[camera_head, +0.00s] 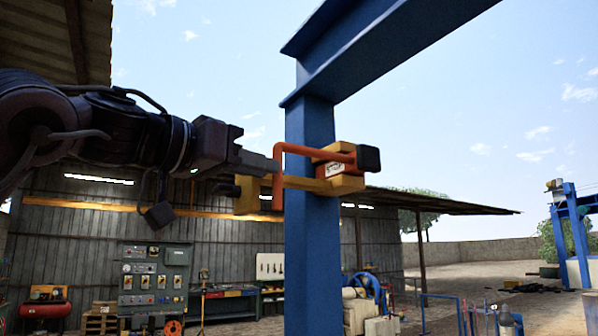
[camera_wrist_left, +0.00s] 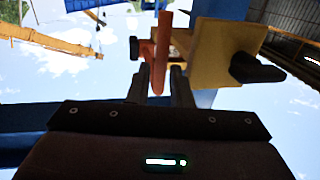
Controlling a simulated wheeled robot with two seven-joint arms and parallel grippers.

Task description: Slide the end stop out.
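The end stop seems to be the bent orange bar (camera_head: 320,153) with yellow blocks (camera_head: 340,181) clamped around the blue column; I cannot tell exactly which parts belong to it. My left gripper (camera_head: 272,165) points right, its tips at the bar's bent left end. In the left wrist view the orange bar (camera_wrist_left: 162,50) lies between the two fingers of my left gripper (camera_wrist_left: 160,78), beside a yellow block (camera_wrist_left: 212,52) with a black knob. The fingers are close to the bar's sides; whether they press on it is unclear. My right gripper is not in view.
The blue column (camera_head: 312,260) stands just right of my left gripper and carries a blue beam (camera_head: 390,40) overhead. A control panel (camera_head: 153,283) and a workbench (camera_head: 228,303) stand far behind by a shed wall. Open air lies right of the column.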

